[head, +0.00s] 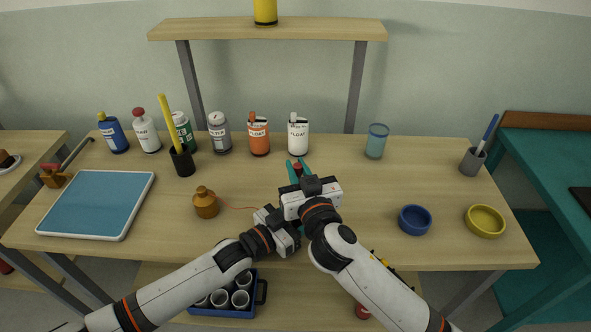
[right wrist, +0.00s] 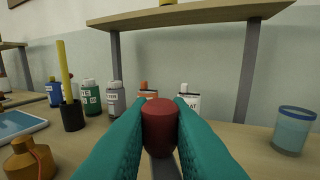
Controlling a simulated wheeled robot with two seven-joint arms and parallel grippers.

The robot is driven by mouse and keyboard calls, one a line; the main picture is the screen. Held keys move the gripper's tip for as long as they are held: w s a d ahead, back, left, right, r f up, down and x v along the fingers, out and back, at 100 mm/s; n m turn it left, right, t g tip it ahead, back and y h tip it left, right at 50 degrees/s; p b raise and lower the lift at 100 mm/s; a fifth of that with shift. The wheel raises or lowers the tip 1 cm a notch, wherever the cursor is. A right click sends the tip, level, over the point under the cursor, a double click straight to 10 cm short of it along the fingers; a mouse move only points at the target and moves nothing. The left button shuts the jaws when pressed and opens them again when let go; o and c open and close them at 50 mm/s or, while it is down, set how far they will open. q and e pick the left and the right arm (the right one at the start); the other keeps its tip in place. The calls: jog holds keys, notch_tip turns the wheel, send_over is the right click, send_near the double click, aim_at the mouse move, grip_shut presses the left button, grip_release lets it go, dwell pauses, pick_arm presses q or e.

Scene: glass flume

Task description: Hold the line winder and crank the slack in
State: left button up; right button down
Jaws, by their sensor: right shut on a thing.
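The line winder's body is mostly hidden behind my grippers in the head view. A dark red knob (right wrist: 159,127), which looks like its crank handle, stands between the teal fingers of my right gripper (right wrist: 160,130). Those fingers are shut on the knob, which also shows in the head view (head: 297,169). My left gripper (head: 287,226) is low beside the right one at the table's front middle; its fingers are hidden, so I cannot tell what they hold. A thin orange line (head: 243,209) runs left from there toward a brown-orange bottle-shaped object (head: 206,203).
A blue-topped tray (head: 97,204) lies at left. Several bottles, including an orange-labelled one (head: 259,135), stand along the back under a raised shelf (head: 268,30). A glass (head: 376,141), a blue bowl (head: 415,220) and a yellow bowl (head: 485,221) are at right. The table between them is clear.

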jog(key=shift+w+d+m+t+h, duration=0.1)
jog(key=shift+d+m+t+h, duration=0.15)
jog(key=shift+m+h, duration=0.75)
jog(key=shift+w+d+m+t+h, duration=0.2)
jog(key=shift+m+h, duration=0.4)
jog(key=shift+h, duration=0.8)
jog(key=shift+s, duration=0.15)
jog(key=c, duration=1.4)
grip_release()
jog(key=shift+s, duration=0.1)
jog(key=s, duration=1.1)
jog(key=shift+s+d, duration=0.15)
jog(key=shift+s, duration=0.25)
jog(key=shift+o, duration=0.4)
